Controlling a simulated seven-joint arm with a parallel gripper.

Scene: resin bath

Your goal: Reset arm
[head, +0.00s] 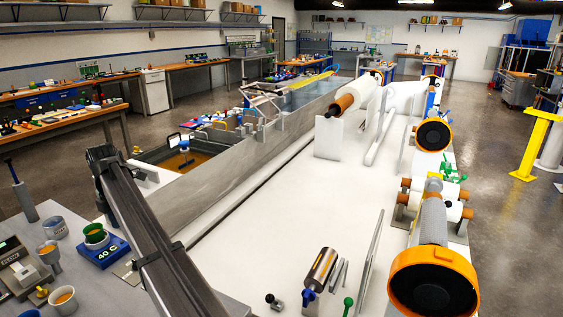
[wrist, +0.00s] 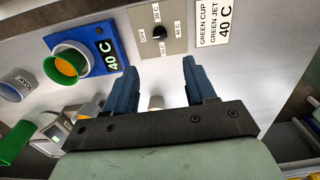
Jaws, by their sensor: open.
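My gripper (wrist: 159,62) shows in the wrist view with its two blue fingers wide apart and nothing held between them. The fingers point toward a panel with a dial knob (wrist: 158,33). A blue block marked 40 C (wrist: 107,60) lies left of the fingers, with a green cup (wrist: 52,70) holding orange liquid set in it. In the head view the blue block (head: 112,256) and green cup (head: 94,235) stand on the grey bench at lower left. I cannot make out the gripper fingers in the head view.
A label reading GREEN CUP GREEN JET 40 C (wrist: 213,22) is beside the dial. A white cup (head: 64,300) and a scale-like device (head: 20,265) share the bench. A resin bath (head: 180,163) lies beyond.

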